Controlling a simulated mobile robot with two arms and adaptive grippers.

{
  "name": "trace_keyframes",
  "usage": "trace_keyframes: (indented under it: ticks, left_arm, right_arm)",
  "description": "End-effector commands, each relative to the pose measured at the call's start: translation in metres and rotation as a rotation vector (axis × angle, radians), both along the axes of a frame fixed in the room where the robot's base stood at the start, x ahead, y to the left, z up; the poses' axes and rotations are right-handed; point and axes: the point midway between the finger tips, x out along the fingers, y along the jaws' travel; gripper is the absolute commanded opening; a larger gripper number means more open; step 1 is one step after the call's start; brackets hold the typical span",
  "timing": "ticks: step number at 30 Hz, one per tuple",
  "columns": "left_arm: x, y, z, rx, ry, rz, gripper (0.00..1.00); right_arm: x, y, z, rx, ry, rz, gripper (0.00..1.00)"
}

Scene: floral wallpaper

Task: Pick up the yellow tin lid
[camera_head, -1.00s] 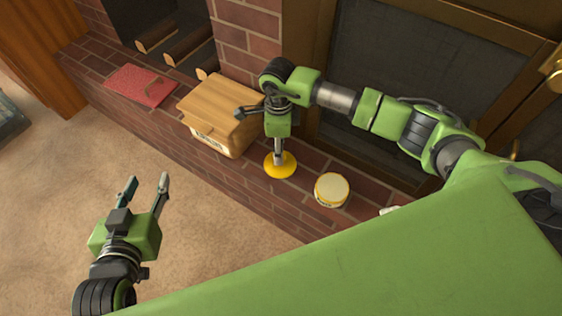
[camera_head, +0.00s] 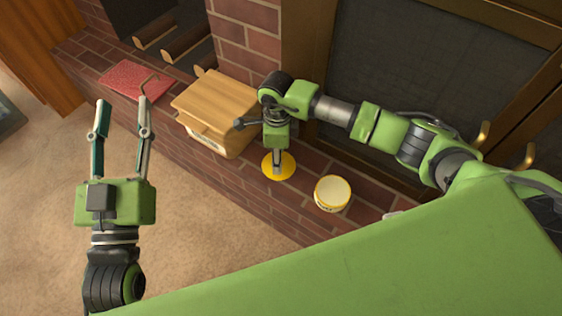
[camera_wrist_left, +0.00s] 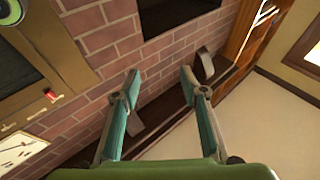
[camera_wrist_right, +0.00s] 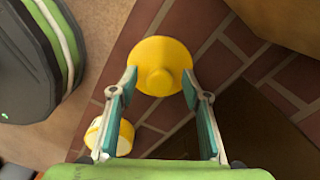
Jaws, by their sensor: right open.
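The yellow tin lid (camera_head: 288,169) lies on the brick hearth between a wooden box and a round tin. It is a flat yellow disc with a round knob, as the right wrist view (camera_wrist_right: 160,52) shows. My right gripper (camera_head: 277,170) points down right over the lid. In the right wrist view the fingers (camera_wrist_right: 160,88) are spread, with the lid's near part between and just beyond the tips; nothing is held. My left gripper (camera_head: 122,108) is open and empty above the carpet and hearth edge, far left of the lid; its fingers (camera_wrist_left: 158,82) are parted in its wrist view.
The wooden box (camera_head: 218,104) stands close left of the lid. A red mat (camera_head: 135,80) lies on the hearth (camera_head: 250,183) at the left. Dark glass doors rise behind. Carpet (camera_head: 190,215) in front is clear.

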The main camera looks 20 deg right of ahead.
Motion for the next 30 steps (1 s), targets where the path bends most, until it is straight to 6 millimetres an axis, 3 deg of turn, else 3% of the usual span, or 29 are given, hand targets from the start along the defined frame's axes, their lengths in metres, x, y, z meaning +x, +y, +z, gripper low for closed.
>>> trace_keyframes:
  ticks: [6,14,15,19,20,30]
  left_arm:
    - [-0.01,-0.001,0.025,-0.035,-0.124,-0.008,0.39]
    - [-0.011,-0.001,0.029,-0.039,-0.141,-0.008,0.39]
    - [-0.011,-0.001,0.029,-0.039,-0.14,-0.008,0.39]
    - [-0.011,-0.001,0.029,-0.039,-0.14,-0.008,0.39]
    - [-0.011,-0.001,0.029,-0.038,-0.139,-0.008,0.39]
    - [-0.011,-0.001,0.028,-0.038,-0.138,-0.009,0.39]
  right_arm:
    - [-0.002,0.004,-0.009,0.001,-0.001,0.002,0.44]
    - [-0.002,0.004,-0.009,0.001,-0.001,0.002,0.44]
    - [-0.002,0.004,-0.009,0.001,-0.001,0.002,0.41]
    - [-0.002,0.004,-0.009,0.001,-0.001,0.002,0.07]
    - [-0.002,0.004,-0.009,0.001,-0.001,0.002,0.05]
    - [-0.002,0.004,-0.008,0.001,-0.001,0.002,0.05]
